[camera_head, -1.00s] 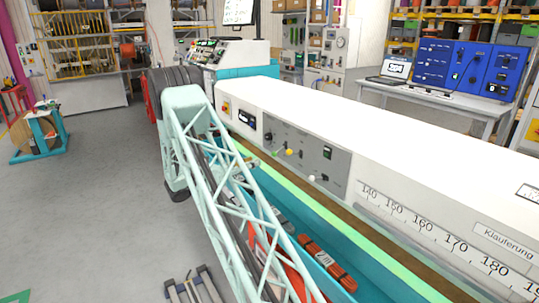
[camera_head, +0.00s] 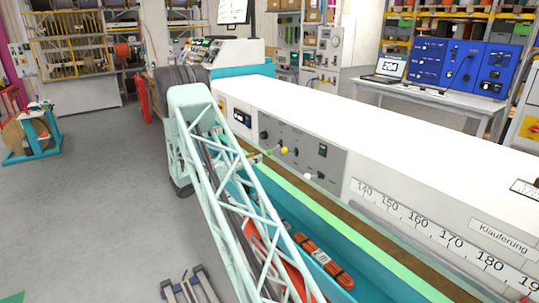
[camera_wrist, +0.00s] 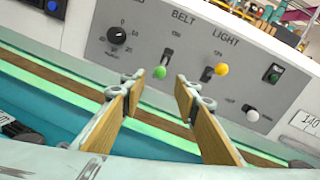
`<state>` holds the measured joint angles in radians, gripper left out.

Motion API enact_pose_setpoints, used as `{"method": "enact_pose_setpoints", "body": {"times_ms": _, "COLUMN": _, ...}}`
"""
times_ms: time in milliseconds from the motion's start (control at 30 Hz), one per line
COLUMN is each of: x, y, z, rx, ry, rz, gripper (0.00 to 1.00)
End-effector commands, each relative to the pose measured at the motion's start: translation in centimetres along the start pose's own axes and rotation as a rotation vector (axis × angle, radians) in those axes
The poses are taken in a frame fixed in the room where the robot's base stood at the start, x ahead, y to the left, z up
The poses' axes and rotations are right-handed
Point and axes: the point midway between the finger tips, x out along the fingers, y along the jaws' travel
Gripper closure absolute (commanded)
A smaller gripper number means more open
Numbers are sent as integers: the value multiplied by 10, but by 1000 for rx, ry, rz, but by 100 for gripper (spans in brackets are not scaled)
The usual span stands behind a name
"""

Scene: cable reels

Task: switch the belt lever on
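The belt lever (camera_wrist: 167,58) is on the grey panel under the word BELT in the wrist view. Its green knob (camera_wrist: 159,72) points downward, below the lever's base. The green knob is small in the head view (camera_head: 270,152). My gripper (camera_wrist: 156,89) is open and empty, with its wooden-faced fingers pointing at the panel. The green knob shows just beyond the gap between the fingertips, with no visible contact. The light lever, with a yellow knob (camera_wrist: 221,69), is just right of it, above and beyond the right fingertip.
A dial (camera_wrist: 117,35) is left of the belt lever. A white knob (camera_wrist: 252,112) and a dark switch (camera_wrist: 273,73) are to the right. A green strip (camera_head: 315,208) and a teal trough with orange bundles (camera_head: 325,262) run below the panel.

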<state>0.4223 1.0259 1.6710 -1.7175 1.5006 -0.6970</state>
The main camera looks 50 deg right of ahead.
Motion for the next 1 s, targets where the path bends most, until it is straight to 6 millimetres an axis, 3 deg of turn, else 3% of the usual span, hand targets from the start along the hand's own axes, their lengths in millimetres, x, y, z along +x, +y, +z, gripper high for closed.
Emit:
{"method": "enact_pose_setpoints", "body": {"times_ms": 600, "x": 80, "y": 0, "z": -1, "rx": 0, "ry": -1, "rz": -1, "gripper": 72}}
{"method": "enact_pose_setpoints", "body": {"times_ms": 1000, "x": 98, "y": 0, "z": 0, "rx": 0, "ry": -1, "rz": 0, "gripper": 72}}
